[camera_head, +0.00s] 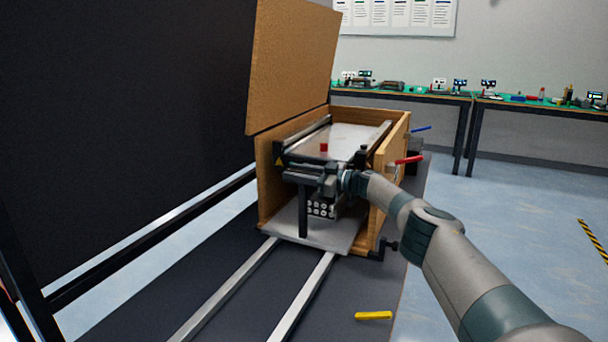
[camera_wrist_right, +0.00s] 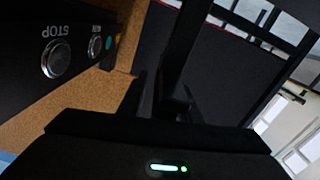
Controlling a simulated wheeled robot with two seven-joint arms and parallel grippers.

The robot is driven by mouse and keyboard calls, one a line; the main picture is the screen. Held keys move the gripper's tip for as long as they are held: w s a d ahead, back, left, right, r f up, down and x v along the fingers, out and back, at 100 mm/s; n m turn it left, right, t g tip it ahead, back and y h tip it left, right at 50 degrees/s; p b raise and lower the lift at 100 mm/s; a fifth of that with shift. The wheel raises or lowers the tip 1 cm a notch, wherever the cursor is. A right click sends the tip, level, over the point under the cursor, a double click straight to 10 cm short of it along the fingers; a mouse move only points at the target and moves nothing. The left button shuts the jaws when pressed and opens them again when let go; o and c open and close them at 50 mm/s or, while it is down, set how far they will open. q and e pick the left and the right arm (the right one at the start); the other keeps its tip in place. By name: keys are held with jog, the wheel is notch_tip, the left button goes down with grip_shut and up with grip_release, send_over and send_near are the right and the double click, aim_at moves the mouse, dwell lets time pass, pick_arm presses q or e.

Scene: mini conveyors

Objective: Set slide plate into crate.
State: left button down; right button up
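The crate (camera_head: 264,190) is a wooden box on the dark bench top, with its front open and its lid panel (camera_head: 292,62) raised. The slide plate (camera_head: 322,239) is a grey metal sheet low at the crate's open front, mostly inside it, carrying a mini conveyor (camera_head: 345,138). A dark upright post (camera_head: 303,218) stands at the plate's front. My right gripper (camera_head: 312,178) is at the front of the conveyor, by the post's top. In the right wrist view, its dark fingers (camera_wrist_right: 160,100) are beside a dark bar; their grip on it is unclear. My left gripper is out of view.
Two pale rails (camera_head: 235,283) run along the bench to the crate. A yellow bar (camera_head: 374,315) lies right of them. Red (camera_head: 409,160) and blue (camera_head: 421,128) handles stick out at the crate's right side. A black panel (camera_head: 120,110) stands at left.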

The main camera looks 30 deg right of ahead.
jog(key=shift+d, duration=0.1)
